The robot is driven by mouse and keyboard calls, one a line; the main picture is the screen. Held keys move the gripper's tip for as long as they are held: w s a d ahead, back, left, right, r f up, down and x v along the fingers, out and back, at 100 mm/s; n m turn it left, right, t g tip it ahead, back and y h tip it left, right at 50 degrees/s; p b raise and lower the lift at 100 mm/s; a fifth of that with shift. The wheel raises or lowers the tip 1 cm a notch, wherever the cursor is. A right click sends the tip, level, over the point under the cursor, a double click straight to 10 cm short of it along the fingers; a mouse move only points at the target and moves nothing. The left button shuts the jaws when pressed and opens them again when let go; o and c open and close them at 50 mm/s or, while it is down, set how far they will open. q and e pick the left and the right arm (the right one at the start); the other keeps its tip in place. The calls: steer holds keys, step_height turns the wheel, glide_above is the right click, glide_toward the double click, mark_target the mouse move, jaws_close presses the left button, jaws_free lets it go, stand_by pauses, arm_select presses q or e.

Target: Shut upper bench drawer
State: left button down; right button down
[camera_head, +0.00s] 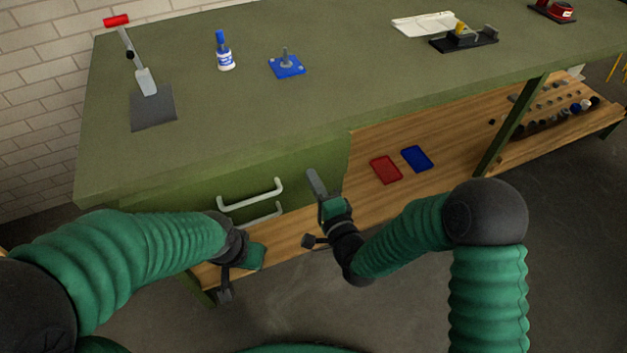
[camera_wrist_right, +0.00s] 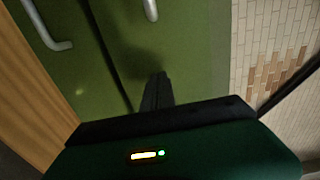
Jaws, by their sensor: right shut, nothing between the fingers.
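The upper bench drawer (camera_head: 225,184) has a green front with a pale bar handle (camera_head: 250,195), below the left part of the bench top. A second pale handle (camera_head: 264,217) shows just below it. How far the upper drawer stands out is hard to tell. My right gripper (camera_head: 315,184) is shut and empty, pointing at the green front right of the handles. In the right wrist view its fingers (camera_wrist_right: 157,92) lie before the green front, beside a dark seam; contact cannot be told. My left gripper (camera_head: 225,292) hangs below and left of the handles, its jaws unclear.
The green bench top (camera_head: 330,105) carries a lever tool (camera_head: 145,80), a glue bottle (camera_head: 224,52) and a blue fixture (camera_head: 287,65). A red tray (camera_head: 386,169) and a blue tray (camera_head: 417,158) lie on the wooden lower shelf. Floor in front is clear.

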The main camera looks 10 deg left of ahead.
mark_target(306, 166)
steer(key=x, duration=0.4)
steer(key=shift+a+b, duration=0.1)
steer(key=shift+b, duration=0.2)
steer(key=shift+w+r, duration=0.15)
steer(key=shift+r, duration=0.1)
